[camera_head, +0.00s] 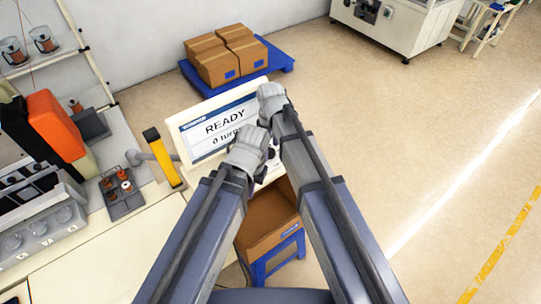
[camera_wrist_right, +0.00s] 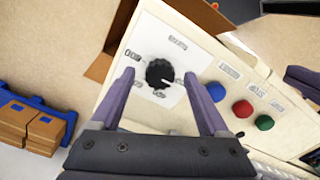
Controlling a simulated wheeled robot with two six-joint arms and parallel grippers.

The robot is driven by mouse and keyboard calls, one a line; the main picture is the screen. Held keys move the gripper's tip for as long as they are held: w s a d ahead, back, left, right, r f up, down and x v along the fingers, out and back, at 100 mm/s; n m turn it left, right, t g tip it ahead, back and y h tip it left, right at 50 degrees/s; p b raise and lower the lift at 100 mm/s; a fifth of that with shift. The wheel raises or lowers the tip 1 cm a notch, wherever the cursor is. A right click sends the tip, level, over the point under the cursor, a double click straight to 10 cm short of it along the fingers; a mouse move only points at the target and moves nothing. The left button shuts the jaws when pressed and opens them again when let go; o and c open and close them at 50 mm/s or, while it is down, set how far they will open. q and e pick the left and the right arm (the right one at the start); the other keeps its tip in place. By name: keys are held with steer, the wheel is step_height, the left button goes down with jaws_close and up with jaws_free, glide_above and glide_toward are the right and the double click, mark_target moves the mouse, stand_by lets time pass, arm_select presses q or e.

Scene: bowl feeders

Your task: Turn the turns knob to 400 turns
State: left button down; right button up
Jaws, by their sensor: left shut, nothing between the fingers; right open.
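The turns knob (camera_wrist_right: 160,73) is a round black dial with a white mark, on a white label with printed settings too blurred to read. In the right wrist view my right gripper (camera_wrist_right: 159,77) is open, with one finger on each side of the knob; I cannot tell whether the tips reach its depth. In the head view the right gripper (camera_head: 270,92) is at the display's upper right edge, and the knob is hidden. The display (camera_head: 213,127) reads READY and 0 turns. My left gripper (camera_head: 249,151) is shut and empty, in front of the display's lower right.
Blue (camera_wrist_right: 216,91), red (camera_wrist_right: 242,109) and green (camera_wrist_right: 264,122) buttons sit beside the knob on the panel. An open cardboard box (camera_head: 262,222) stands below the panel on a blue stand (camera_head: 280,256). A yellow post (camera_head: 162,157) stands left of the display. The floor at right is clear.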

steer(key=shift+f+b, duration=0.3)
steer(key=shift+f, duration=0.4)
steer(key=shift+r, duration=0.1)
jaws_close()
